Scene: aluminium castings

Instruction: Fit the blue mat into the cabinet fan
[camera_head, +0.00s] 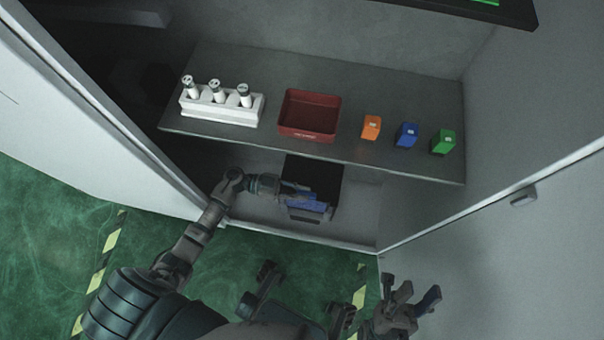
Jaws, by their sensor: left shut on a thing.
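The blue mat (313,207) is low in the cabinet, at the front of a black box-shaped unit (324,176) that looks like the cabinet fan. My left gripper (300,195) reaches in under the shelf and is shut on the blue mat. The mat lies over or against the unit's front part; I cannot tell whether it is seated. The fingers hide part of the mat. My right gripper (408,300) is outside the cabinet at the lower right, with its fingers spread and empty.
The shelf (260,141) above my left gripper bears a white rack (221,109) with three white cylinders, a red tray (310,115), and orange (371,127), blue (407,135) and green (443,141) boxes. A door (510,240) stands open at right. The cabinet floor beside the unit is clear.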

